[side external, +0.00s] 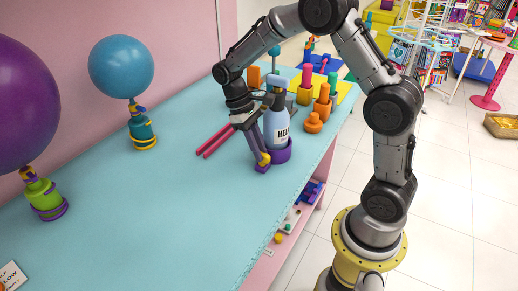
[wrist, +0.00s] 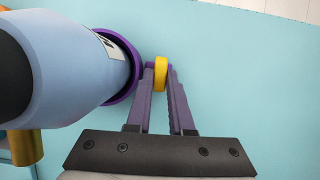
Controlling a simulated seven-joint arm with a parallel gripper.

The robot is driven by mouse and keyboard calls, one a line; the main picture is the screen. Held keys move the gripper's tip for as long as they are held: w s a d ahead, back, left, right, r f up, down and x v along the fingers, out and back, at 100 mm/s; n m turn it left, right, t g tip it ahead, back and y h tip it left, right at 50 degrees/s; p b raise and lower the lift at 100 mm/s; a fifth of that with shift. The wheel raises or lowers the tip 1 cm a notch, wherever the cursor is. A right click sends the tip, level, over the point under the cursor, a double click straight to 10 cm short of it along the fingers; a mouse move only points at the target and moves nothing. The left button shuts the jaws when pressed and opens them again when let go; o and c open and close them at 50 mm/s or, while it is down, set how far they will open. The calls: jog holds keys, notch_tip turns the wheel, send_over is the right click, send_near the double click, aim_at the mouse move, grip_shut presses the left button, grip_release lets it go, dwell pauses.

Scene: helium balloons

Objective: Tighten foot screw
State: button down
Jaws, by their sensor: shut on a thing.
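A light-blue helium bottle (side external: 276,130) with a label stands upright in a purple foot (side external: 281,154) near the table's front edge. A yellow foot screw (side external: 265,158) sits at the left side of the foot. My gripper (side external: 262,161) reaches down beside the bottle and is shut on the screw. In the wrist view, the yellow screw (wrist: 161,72) is between the two fingers of my gripper (wrist: 162,80), close to the purple foot (wrist: 132,62). The bottle (wrist: 75,75) fills the left of that view. The screw's thread is hidden.
A blue balloon (side external: 121,67) and a purple balloon (side external: 22,100) stand on weighted bases at the left. Pink sticks (side external: 216,139) lie behind my gripper. Orange pieces (side external: 314,122) stand right of the bottle. The front-left tabletop (side external: 150,210) is clear.

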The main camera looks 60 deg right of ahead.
jog(key=c, duration=1.1)
grip_release()
jog(key=shift+r, duration=0.15)
jog(key=v, duration=1.3)
jog(key=shift+w+r, duration=0.1)
jog(key=shift+r, duration=0.2)
jog(key=shift+a, duration=0.1)
